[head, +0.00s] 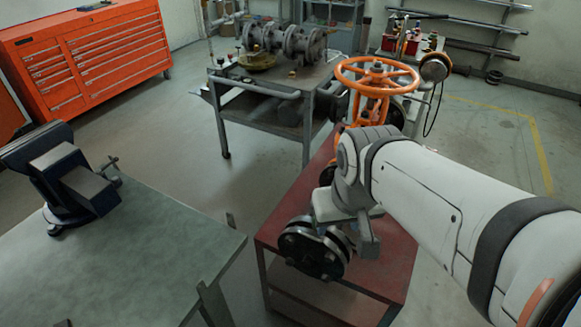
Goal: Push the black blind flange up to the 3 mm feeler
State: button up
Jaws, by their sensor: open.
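The black blind flange (308,255) is a round bolted disc on the near end of the valve assembly, at the front of the red bench. A lighter flange edge shows right behind it. I cannot make out the 3 mm feeler or the gap between the flanges. My gripper (362,240) hangs from my arm just above and right of the flange. Its jaws are open and hold nothing that I can see. It overlaps the flange's right rim in the picture, and I cannot tell whether it touches. My wrist hides most of the valve body behind.
The orange handwheel (376,75) stands behind my wrist. The red bench top (385,270) is bare at the right front. A green-topped bench (130,245) with a blue vise (70,180) is at the left. A grey cart (262,85) with pipe parts stands behind.

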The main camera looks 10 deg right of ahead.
aim_at(307, 241)
jog(key=z, duration=0.1)
jog(key=k, duration=0.9)
jog(key=u, duration=0.6)
jog(key=i, duration=0.55)
